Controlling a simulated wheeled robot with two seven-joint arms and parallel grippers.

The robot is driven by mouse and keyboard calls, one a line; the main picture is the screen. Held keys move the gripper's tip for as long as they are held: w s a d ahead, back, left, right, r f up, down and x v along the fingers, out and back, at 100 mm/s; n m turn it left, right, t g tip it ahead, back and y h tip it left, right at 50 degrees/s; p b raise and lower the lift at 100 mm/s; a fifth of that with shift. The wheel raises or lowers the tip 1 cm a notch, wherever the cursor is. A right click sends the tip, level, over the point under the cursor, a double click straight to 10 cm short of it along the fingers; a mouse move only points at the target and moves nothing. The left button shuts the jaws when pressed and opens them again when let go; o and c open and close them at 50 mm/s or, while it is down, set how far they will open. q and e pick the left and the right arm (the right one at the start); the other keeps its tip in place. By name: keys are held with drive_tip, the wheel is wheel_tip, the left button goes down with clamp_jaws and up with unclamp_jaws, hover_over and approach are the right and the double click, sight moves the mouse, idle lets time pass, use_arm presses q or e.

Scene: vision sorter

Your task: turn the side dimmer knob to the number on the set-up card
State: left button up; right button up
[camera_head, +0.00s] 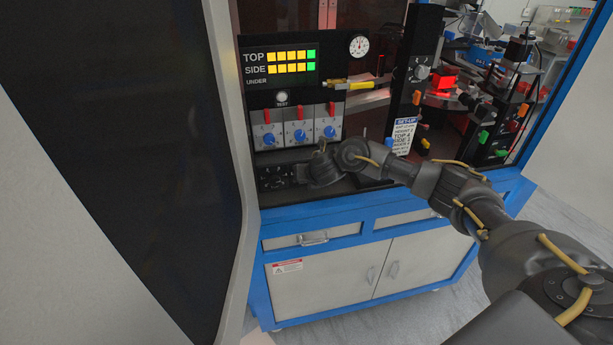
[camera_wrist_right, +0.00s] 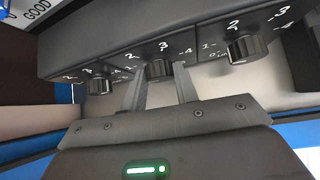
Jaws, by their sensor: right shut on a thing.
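Three black dimmer knobs sit on a dark box (camera_head: 272,184) low on the machine; in the wrist view they are the left knob (camera_wrist_right: 100,85), the middle knob (camera_wrist_right: 158,70) and the right knob (camera_wrist_right: 246,50). White numbers surround them; 2, 3 and 4 show around the middle one. Its pointer is not clear, and no knob name is readable. My right gripper (camera_wrist_right: 162,76) is shut on the middle knob, one finger each side. In the head view my right wrist hides part of the box. The set-up card (camera_head: 403,136) lists TOP and SIDE lines, too small to read surely. My left gripper is not in view.
A display (camera_head: 280,62) shows yellow and green bars for TOP and SIDE, none beside UNDER. Three blue-knobbed units (camera_head: 298,131) with red levers stand above the box. A gauge (camera_head: 359,46) and a yellow-tipped tool (camera_head: 350,85) are further up. Drawers and doors are below.

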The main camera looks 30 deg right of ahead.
drive_tip(key=o, duration=1)
drive_tip(key=p+v, duration=0.2)
drive_tip(key=v, duration=0.8)
drive_tip(key=shift+s+r, duration=0.25)
drive_tip(key=shift+r, duration=0.1)
drive_tip(key=shift+a+f, duration=0.1)
